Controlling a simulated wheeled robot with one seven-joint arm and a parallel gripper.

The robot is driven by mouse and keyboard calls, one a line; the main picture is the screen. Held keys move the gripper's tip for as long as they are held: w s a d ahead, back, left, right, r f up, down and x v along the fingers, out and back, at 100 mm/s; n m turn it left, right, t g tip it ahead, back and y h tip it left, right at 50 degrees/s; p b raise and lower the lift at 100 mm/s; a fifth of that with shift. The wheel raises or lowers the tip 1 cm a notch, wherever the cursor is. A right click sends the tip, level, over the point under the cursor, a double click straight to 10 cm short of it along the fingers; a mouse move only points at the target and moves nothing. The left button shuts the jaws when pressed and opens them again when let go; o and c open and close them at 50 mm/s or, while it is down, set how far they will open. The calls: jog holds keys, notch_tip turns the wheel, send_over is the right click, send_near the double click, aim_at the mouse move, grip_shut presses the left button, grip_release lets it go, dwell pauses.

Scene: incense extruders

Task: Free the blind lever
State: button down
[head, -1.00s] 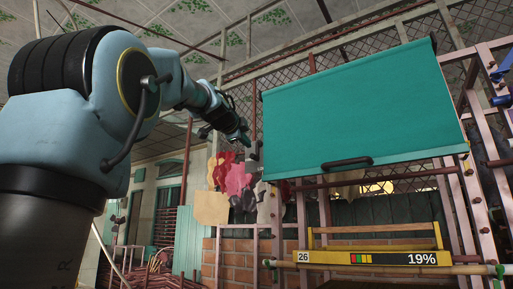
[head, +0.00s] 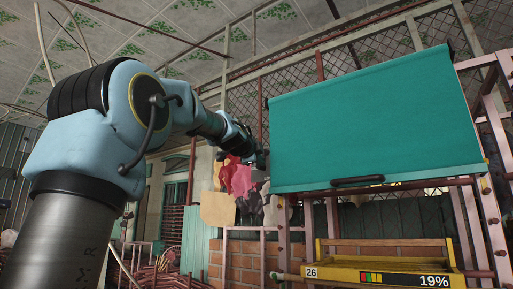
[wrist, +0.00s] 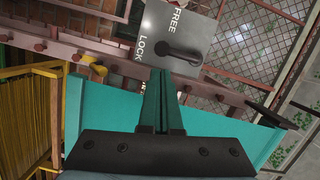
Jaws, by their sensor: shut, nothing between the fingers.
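The blind (head: 375,125) is a teal sheet hanging in front of the frame, with a black pull handle (head: 358,181) on its bottom bar. The blind (wrist: 105,105) also shows behind my fingers in the wrist view. A grey plate (wrist: 205,22) there carries the words FREE and LOCK. In the head view my gripper (head: 258,157) is small, left of the blind; the lever cannot be made out there.
Below the blind is a yellow tray (head: 330,272) marked 26 and 19%. Pink metal posts (head: 492,165) and rails frame the blind. A brick wall (head: 240,258) and hanging coloured sheets (head: 240,180) stand behind. Yellow rods (wrist: 25,120) lie at the left in the wrist view.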

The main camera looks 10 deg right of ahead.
jog(key=shift+p+x, duration=1)
jog(key=shift+x, duration=0.45)
jog(key=shift+f+b, duration=0.15)
jog(key=shift+b, duration=0.65)
jog(key=shift+w+a+m+b, duration=0.1)
jog(key=shift+w+m+b, duration=0.05)
jog(key=shift+m+b, duration=0.2)
